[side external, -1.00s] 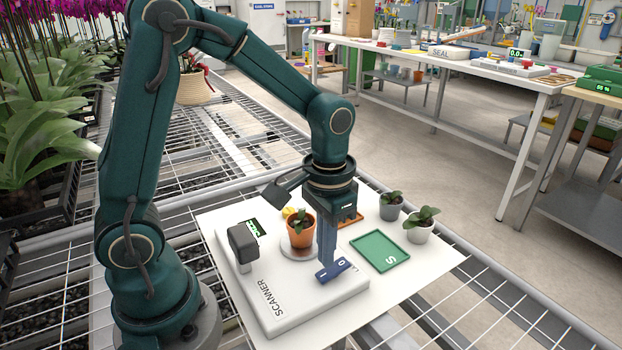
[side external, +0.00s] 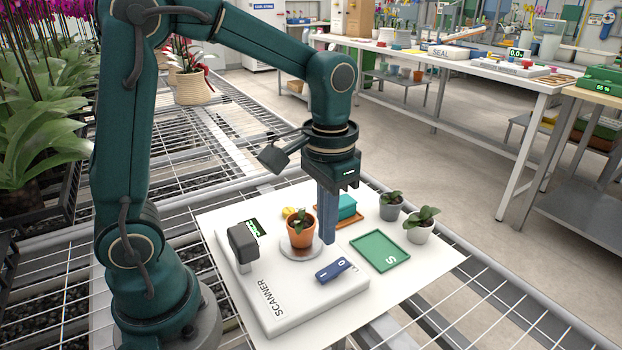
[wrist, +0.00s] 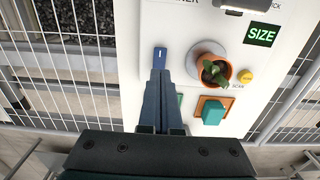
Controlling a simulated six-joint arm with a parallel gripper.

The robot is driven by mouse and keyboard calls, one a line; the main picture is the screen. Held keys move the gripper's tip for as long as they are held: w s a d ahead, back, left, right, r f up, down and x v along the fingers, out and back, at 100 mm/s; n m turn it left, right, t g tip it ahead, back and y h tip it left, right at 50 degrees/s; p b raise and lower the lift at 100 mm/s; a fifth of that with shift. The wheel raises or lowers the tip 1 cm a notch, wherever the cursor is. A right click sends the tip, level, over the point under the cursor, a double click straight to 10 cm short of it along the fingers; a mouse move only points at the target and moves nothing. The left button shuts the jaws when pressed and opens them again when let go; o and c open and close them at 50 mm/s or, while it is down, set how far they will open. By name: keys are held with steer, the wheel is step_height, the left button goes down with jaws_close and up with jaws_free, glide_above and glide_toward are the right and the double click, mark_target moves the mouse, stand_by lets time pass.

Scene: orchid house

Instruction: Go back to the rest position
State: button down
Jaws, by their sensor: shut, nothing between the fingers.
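My gripper (side external: 328,240) is shut and empty. It points down above the scanner's white base (side external: 285,305), beside the blue rocker switch (side external: 334,270). In the wrist view the shut fingers (wrist: 158,75) lie in line with the blue switch (wrist: 159,58); the fingertips look close to it, and I cannot tell the exact gap. In the side view they stand above and behind the switch. An orange pot with a seedling (side external: 300,232) stands upright on the scanner's round plate (side external: 315,254), left of my fingers.
A teal block (side external: 347,205) sits on an orange tray behind my gripper. A green tray marked S (side external: 380,252) lies to the right. The scanner's dark head (side external: 242,246) rises at the left. Air above the board is free.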

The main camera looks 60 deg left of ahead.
steer(key=s+r+t, duration=0.4)
steer(key=s+t, duration=0.1)
steer(key=s, duration=0.3)
steer(key=shift+s+r+t, duration=0.3)
